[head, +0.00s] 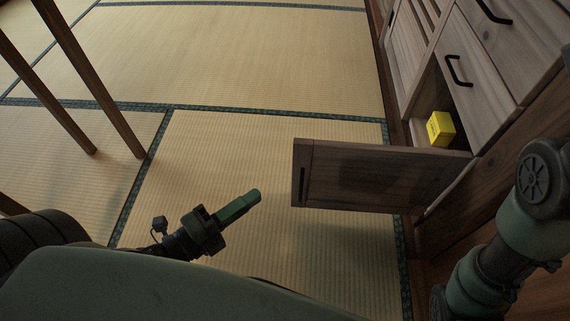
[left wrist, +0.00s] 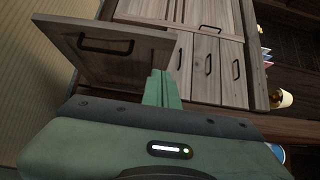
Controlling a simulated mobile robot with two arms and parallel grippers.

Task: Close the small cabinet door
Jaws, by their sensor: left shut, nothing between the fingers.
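The small cabinet door (head: 350,178) is wooden and stands wide open, sticking out to the left from the low wooden cabinet (head: 482,70). In the left wrist view the door (left wrist: 150,50) shows with its dark handle (left wrist: 105,44) near its upper left. My left gripper (head: 255,195), with green fingers, is shut and empty. It is left of the door's free edge, apart from it, over the tatami. Its fingers (left wrist: 161,85) also show in the left wrist view. My right arm shows at the right edge of the head view, its gripper out of sight.
A yellow box (head: 440,129) sits in the open compartment. Other fronts with dark handles are closed. Wooden legs (head: 100,85) stand at upper left. The tatami floor (head: 250,55) is clear beyond the door. A bottle (left wrist: 280,98) shows right of the cabinet in the left wrist view.

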